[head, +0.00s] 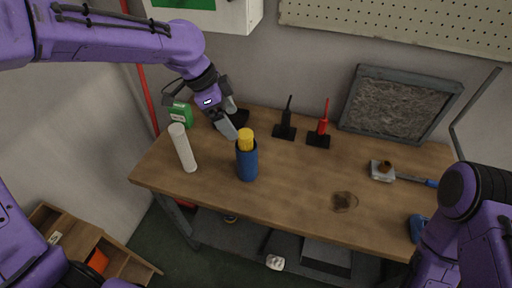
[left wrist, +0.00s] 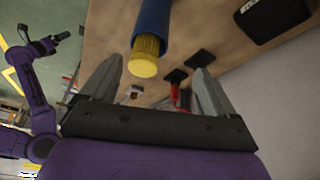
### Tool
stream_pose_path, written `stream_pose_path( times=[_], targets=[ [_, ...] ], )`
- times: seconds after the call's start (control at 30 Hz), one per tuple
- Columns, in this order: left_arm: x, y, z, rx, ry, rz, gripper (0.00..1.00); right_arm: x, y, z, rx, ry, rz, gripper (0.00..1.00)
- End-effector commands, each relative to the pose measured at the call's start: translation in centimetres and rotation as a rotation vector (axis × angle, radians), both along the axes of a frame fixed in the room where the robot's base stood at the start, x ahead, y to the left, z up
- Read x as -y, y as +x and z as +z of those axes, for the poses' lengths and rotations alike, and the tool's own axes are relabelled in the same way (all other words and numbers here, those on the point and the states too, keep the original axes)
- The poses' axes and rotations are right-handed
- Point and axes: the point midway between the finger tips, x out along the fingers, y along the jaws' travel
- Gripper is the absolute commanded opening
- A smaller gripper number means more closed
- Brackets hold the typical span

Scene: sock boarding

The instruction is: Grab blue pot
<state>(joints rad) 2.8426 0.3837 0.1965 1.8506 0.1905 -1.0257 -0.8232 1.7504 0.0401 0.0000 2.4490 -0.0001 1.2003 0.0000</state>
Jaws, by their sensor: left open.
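The blue pot (head: 247,164) is a dark blue cylinder standing upright on the wooden table. A yellow brush-like piece (head: 246,140) sticks out of its top. The pot also shows in the left wrist view (left wrist: 152,22), beyond the fingers and apart from them. My left gripper (head: 231,126) is open and empty, above the table just up and left of the pot's top; its two fingers also show in the left wrist view (left wrist: 154,82). My right arm is at the lower right of the head view, with its gripper not clearly visible. A purple arm with a dark end is at the left of the wrist view.
Black (head: 285,124) and red (head: 321,128) upright tools stand behind right. A framed grey panel (head: 398,103) leans at the back. The table right of the pot is mostly clear.

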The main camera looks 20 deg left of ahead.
Motion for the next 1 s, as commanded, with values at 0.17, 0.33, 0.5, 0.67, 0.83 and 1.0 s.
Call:
stream_pose_path(
  times=[0.17, 0.33, 0.5, 0.67, 0.83, 1.0],
  targets=[
    [1.6, -0.2, -2.5, 0.001, 0.002, -0.012, 0.89, 0.0, -0.1, 0.0, -0.001, 0.0, 0.0, 0.93],
    [3.0, 0.8, -4.7, -0.001, 0.0, -0.022, 0.89, 0.0, -0.1, 0.1, -0.002, 0.0, 0.0, 0.93],
    [4.2, 0.9, -7.3, -0.006, 0.002, -0.023, 0.89, 0.0, -0.1, 0.7, -0.002, 0.0, 0.0, 0.93],
    [4.9, 1.2, -9.4, -0.002, 0.0, -0.018, 0.89, 0.0, 0.0, 0.8, -0.001, 0.0, 0.0, 0.93],
    [5.0, 1.2, -9.7, -0.002, -0.001, -0.017, 0.89, 0.0, -0.1, 0.8, -0.002, 0.0, 0.0, 0.93],
    [5.0, 1.2, -9.7, -0.002, -0.001, -0.017, 0.56, 0.0, -0.1, 0.8, -0.002, 0.0, 0.0, 0.93]
  ],
)
